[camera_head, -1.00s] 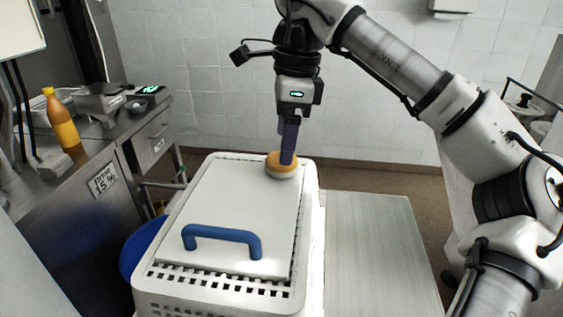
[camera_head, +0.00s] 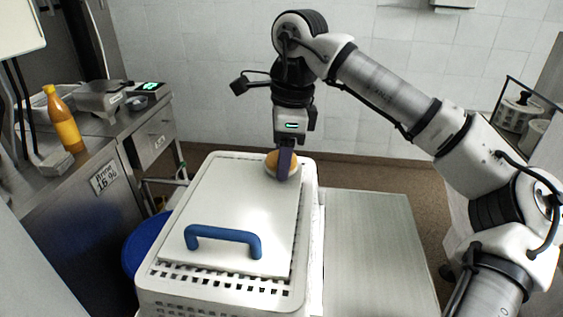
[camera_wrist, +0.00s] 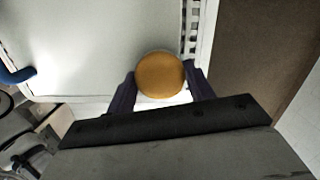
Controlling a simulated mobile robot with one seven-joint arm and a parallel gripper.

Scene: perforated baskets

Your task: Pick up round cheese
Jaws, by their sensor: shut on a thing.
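The round cheese (camera_head: 271,160) has an orange-brown top and a pale side. It is at the far right corner of the white board with a blue handle (camera_head: 222,236) on the perforated basket. My gripper (camera_head: 284,171) points down over it and is shut on it. In the wrist view the cheese (camera_wrist: 160,75) sits between my two dark fingers (camera_wrist: 160,90), one on each side. I cannot tell whether the cheese still touches the board below it.
The white perforated basket (camera_head: 311,215) stands beside a bare metal table (camera_head: 372,240) on the right. A steel counter on the left holds an orange bottle (camera_head: 63,122) and a scale (camera_head: 103,95). A blue round container (camera_head: 143,245) is partly hidden behind the basket.

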